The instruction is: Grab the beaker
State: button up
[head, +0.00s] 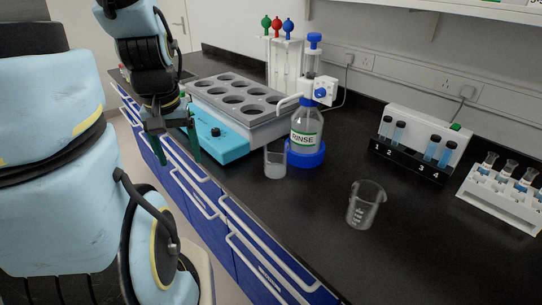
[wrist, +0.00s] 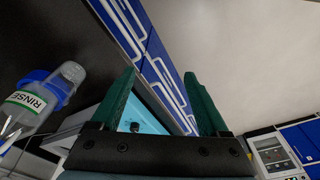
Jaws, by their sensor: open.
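A clear, empty-looking glass beaker (head: 366,206) with white markings stands upright on the black bench, right of centre in the head view. A second, smaller beaker (head: 275,163) with cloudy contents stands beside the rinse bottle; it seems to show in the wrist view (wrist: 72,72). My gripper (head: 178,155) has green fingers and hangs at the front edge of the bench, left of both beakers and apart from them. In the wrist view my gripper (wrist: 160,74) is open, with nothing between its fingers. The marked beaker is not clearly visible in the wrist view.
The rinse bottle (head: 306,126) sits in a blue ring by the dispenser. A teal water bath (head: 222,143) with a grey holed top is close to my gripper. Vial racks (head: 412,152) (head: 503,196) stand at the right. The bench front around the marked beaker is clear.

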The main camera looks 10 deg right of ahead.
aim_at(276, 150)
jog(key=i+j, duration=0.3)
jog(key=i+j+z, duration=0.1)
jog(key=i+j, duration=0.25)
jog(key=j, duration=0.2)
jog(key=i+j, duration=0.3)
jog(key=j, duration=0.15)
jog(key=i+j+z, duration=0.1)
jog(key=i+j, duration=0.2)
jog(key=j, duration=0.15)
jog(key=i+j+z, duration=0.1)
jog(key=z, duration=1.45)
